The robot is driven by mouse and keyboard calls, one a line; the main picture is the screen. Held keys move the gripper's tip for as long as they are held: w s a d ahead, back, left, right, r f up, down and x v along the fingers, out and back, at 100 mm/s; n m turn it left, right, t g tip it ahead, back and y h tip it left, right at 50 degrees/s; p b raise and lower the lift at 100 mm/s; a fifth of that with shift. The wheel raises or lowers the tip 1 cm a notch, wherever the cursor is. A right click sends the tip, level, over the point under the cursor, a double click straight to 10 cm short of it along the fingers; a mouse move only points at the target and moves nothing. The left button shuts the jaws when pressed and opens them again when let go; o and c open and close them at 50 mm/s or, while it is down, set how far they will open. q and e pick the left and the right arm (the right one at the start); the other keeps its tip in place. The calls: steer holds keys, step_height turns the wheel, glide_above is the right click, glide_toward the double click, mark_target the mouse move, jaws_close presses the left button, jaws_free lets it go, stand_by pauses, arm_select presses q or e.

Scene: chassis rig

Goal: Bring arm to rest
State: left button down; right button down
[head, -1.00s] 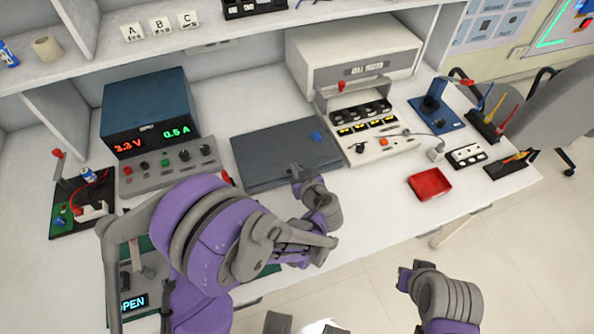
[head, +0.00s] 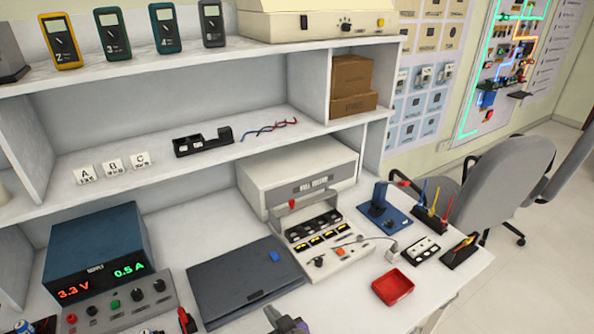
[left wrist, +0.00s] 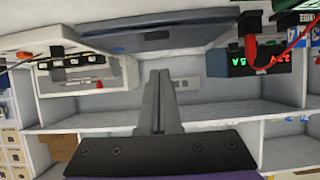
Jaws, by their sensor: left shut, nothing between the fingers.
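My left gripper (head: 274,315) just shows at the bottom edge of the head view, in front of the closed dark laptop-like case (head: 240,282); most of the arm is cut off. In the left wrist view my left gripper (left wrist: 158,78) has its two fingers together with nothing between them. It is clear of the things around it, with the shelves and bench beyond, seen upside down. My right gripper is not in view.
The power supply (head: 97,255) reads 3.3 V and 0.5 A. A tester unit (head: 322,240), a red tray (head: 393,287) and a blue stand (head: 382,212) are on the bench. Shelves (head: 245,155) rise behind. A grey chair (head: 490,185) stands at the right.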

arm_select(q)
steer(key=s+a+r+m+g+h+p, duration=0.1)
steer(key=s+a+r+m+g+h, duration=0.2)
steer(key=s+a, duration=0.4)
steer(key=s+a+r+m+g+h+p, duration=0.1)
steer(key=s+a+r+m+g+h, duration=0.1)
steer(key=s, duration=0.7)
steer(key=shift+s+m+h+p, duration=0.3)
steer(key=shift+m+h, duration=0.5)
steer(key=shift+h, duration=0.3)
steer(key=shift+a, duration=0.1)
